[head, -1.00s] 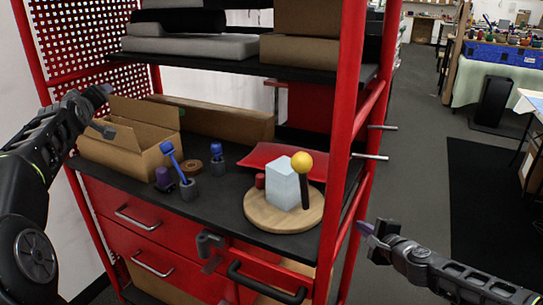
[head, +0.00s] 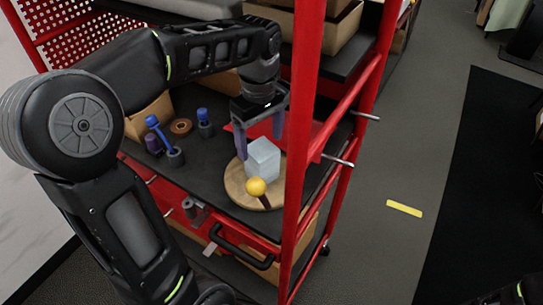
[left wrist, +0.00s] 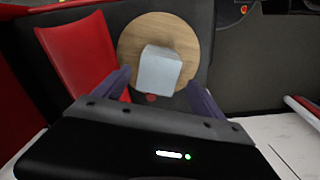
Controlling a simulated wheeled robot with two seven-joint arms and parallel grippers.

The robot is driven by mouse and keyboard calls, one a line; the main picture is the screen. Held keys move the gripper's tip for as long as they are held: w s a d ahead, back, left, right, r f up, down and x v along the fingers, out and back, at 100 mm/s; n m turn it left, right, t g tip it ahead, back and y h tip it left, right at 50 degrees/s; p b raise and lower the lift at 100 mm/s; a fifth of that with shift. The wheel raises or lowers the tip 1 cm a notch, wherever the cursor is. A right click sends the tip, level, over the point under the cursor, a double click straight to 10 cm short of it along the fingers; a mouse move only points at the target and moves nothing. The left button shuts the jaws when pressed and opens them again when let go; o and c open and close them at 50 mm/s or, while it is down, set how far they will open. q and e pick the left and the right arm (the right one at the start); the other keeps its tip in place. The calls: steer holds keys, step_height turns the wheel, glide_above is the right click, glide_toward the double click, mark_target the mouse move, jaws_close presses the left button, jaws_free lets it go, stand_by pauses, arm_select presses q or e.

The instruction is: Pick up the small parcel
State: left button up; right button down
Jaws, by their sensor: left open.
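The small parcel, a pale grey-blue box (head: 263,160), stands on a round wooden board (head: 237,192) on the dark shelf. My left gripper (head: 260,139) is open above and behind it, fingers pointing down. In the left wrist view the parcel (left wrist: 159,70) lies ahead, between the spread lines of the two fingers (left wrist: 160,82). Whether a finger touches it I cannot tell. The board (left wrist: 131,42) shows around it. Only a bit of my right arm shows at the bottom right corner; its gripper is out of view.
A yellow ball on a dark stick (head: 256,186) stands in front of the parcel on the board. A small red cylinder (left wrist: 151,98) sits close by. Blue-handled items (head: 160,134) and a brown ring (head: 181,126) are left. A red post (head: 301,130) rises on the right.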

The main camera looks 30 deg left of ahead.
mark_target(261, 158)
arm_select(q)
steer(key=shift+f, duration=1.3)
step_height(261, 158, down, 4)
steer(key=shift+w+f+p, duration=0.1)
steer(key=shift+p, duration=0.75)
steer(key=shift+f, duration=0.5)
steer(key=shift+c, duration=0.2)
jaws_close()
